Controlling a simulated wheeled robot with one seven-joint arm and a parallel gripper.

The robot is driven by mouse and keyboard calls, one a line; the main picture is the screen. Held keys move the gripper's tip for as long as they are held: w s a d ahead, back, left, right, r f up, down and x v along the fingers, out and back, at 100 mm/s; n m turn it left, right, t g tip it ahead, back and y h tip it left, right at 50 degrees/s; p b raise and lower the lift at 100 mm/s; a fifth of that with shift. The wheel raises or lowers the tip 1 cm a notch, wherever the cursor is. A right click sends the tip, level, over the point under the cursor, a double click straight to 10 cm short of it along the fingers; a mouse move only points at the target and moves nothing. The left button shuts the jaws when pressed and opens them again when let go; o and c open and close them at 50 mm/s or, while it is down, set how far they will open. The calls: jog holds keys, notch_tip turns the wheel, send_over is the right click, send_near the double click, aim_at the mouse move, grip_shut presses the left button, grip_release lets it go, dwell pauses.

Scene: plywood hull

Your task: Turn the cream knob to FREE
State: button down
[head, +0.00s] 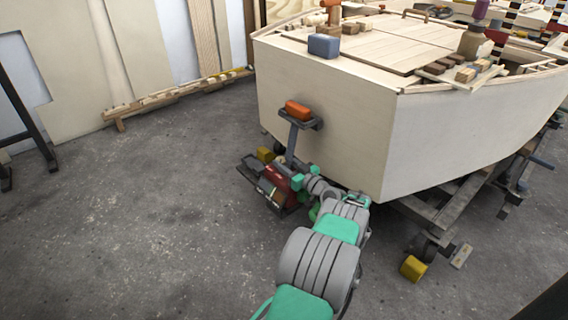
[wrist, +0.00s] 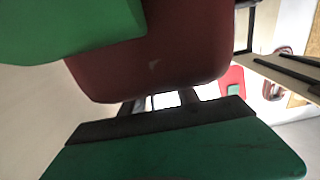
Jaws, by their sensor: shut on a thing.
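My gripper (head: 297,183) reaches down to a low dark unit with a red body (head: 276,182) at the foot of the hull's flat end. In the wrist view a large dark red part (wrist: 150,55) fills the upper middle, between my two green fingers (wrist: 135,95). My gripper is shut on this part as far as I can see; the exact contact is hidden.
The pale plywood hull (head: 325,115) stands on a wheeled dark cradle (head: 440,210). An orange block (head: 298,109) sits on a small shelf on a post above the red body. Yellow blocks (head: 413,268) lie by the wheels.

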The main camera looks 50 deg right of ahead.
jog(key=c, duration=0.9)
grip_release()
jog(key=shift+r, duration=0.4)
notch_tip(320, 180, up, 4)
jog(key=p, duration=0.2)
jog(key=shift+s+a+f+p, duration=0.1)
jog(key=shift+s+f+p, duration=0.05)
jog(key=shift+p, duration=0.15)
jog(key=s+a+r+p, duration=0.7)
jog(key=s+a+r, duration=0.1)
jog(key=a, duration=0.2)
jog(key=shift+s+a+r, duration=0.2)
jog(key=shift+s+a, duration=0.05)
jog(key=shift+s, duration=0.1)
